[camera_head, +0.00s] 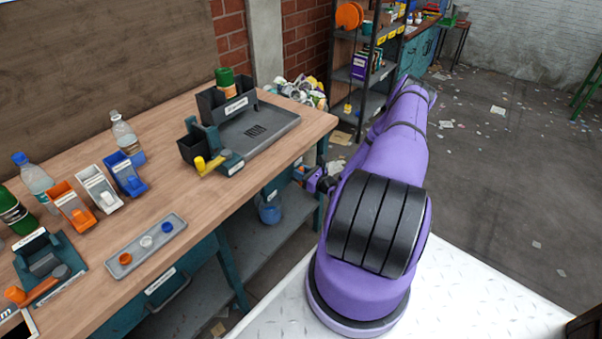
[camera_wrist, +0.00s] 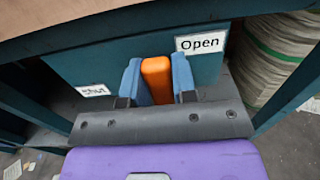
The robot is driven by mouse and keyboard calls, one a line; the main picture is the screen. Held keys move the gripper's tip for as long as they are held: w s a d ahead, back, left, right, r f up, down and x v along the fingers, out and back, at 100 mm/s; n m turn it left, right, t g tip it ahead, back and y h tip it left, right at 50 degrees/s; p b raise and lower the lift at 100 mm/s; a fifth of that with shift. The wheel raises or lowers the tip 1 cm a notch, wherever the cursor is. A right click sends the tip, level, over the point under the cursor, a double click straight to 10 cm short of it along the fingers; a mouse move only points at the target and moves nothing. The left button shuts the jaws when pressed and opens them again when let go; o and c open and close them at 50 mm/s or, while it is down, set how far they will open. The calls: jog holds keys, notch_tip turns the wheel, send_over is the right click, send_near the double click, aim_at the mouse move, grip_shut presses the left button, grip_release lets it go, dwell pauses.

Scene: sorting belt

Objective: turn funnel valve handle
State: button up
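An orange handle (camera_wrist: 157,80) stands out from a dark teal panel (camera_wrist: 110,60) in the wrist view. A sign reading "Open" (camera_wrist: 200,42) is to its upper right and a sign that appears to read "Shut" (camera_wrist: 93,90) is to its lower left. My gripper (camera_wrist: 158,78) has its two blue fingers on either side of the handle, with no clear gap, so it looks shut on it. In the head view my gripper (camera_head: 322,183) is beside the workbench's right end, below the top; the handle is mostly hidden there.
The wooden workbench (camera_head: 150,240) carries bottles, coloured bins and a grey tray (camera_head: 146,246). A blue bucket (camera_head: 270,212) is under it. A pale, ribbed object (camera_wrist: 270,50) is close on the right in the wrist view. Shelving (camera_head: 365,70) stands behind; the floor to the right is open with scattered litter.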

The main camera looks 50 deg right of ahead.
grip_shut()
jog(key=a+n, duration=0.1)
jog(key=n, duration=0.1)
jog(key=a+n, duration=0.1)
jog(key=n, duration=0.1)
jog(key=shift+s+f, duration=0.1)
jog(key=shift+f, duration=0.1)
jog(key=a+n, duration=0.1)
jog(key=n, duration=0.1)
jog(key=a+f+n, duration=0.1)
jog(key=n, duration=0.1)
jog(key=shift+s+a+f+n, duration=0.1)
jog(key=shift+f+n, duration=0.05)
jog(key=shift+n, duration=0.15)
jog(key=f+n, duration=0.1)
jog(key=n, duration=0.1)
jog(key=a+f+n, duration=0.1)
jog(key=n, duration=0.1)
jog(key=shift+s+a, duration=0.1)
jog(key=shift+a, duration=0.05)
jog(key=n, duration=0.1)
jog(key=f+n, duration=0.1)
jog(key=n, duration=0.1)
jog(key=shift+a+f, duration=0.2)
jog(key=shift+f+n, duration=0.45)
jog(key=shift+n, duration=0.65)
